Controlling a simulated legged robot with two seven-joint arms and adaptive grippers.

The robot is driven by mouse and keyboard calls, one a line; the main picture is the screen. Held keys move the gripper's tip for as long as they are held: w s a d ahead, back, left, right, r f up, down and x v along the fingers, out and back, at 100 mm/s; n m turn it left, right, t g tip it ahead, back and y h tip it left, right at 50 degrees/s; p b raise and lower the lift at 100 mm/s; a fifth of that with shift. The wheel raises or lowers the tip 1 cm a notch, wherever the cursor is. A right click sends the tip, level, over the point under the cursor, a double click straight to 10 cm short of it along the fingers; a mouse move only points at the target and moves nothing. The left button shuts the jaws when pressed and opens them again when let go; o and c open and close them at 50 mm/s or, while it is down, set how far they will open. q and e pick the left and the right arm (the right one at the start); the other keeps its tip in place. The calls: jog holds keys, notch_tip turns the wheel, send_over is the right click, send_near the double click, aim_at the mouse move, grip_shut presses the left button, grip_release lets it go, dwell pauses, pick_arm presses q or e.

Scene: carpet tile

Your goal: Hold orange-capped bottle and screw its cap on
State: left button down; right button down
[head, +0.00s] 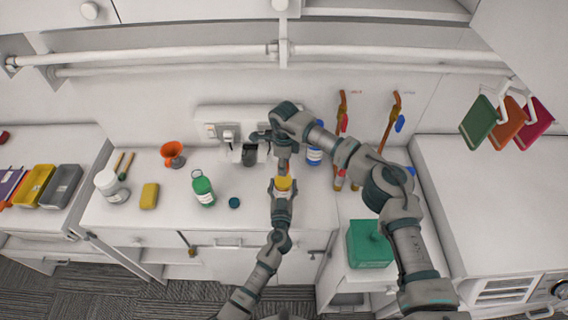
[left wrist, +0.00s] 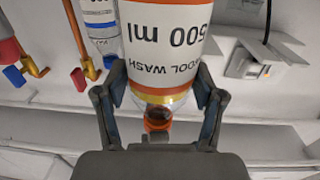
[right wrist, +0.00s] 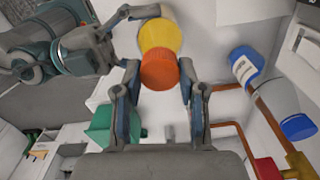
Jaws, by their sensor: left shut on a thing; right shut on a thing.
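The orange-capped bottle (head: 283,184) stands over the middle of the counter. In the left wrist view its white label (left wrist: 165,30) reads 500 ml, upside down. My left gripper (head: 281,196) is shut around the bottle's body; its fingers flank it in the left wrist view (left wrist: 157,90). The orange ribbed cap (right wrist: 158,70) sits at the bottle's yellow shoulder (right wrist: 160,38) and also shows in the left wrist view (left wrist: 157,125). My right gripper (head: 284,166) comes from above, shut on the cap (right wrist: 160,88). I cannot tell how far the cap is threaded.
A green bottle (head: 204,190), dark teal cap (head: 234,202), yellow sponge (head: 149,196), white jar (head: 110,185) and orange funnel (head: 172,154) stand to the left. A blue-capped bottle (head: 315,156) is close behind my right arm. A green box (head: 370,247) stands at the lower right.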

jog(key=m, duration=1.3)
jog(key=shift+w, duration=0.1)
jog(key=m, duration=0.5)
jog(key=c, duration=0.7)
grip_release()
jog(key=shift+a, duration=0.15)
jog(key=shift+f, duration=0.1)
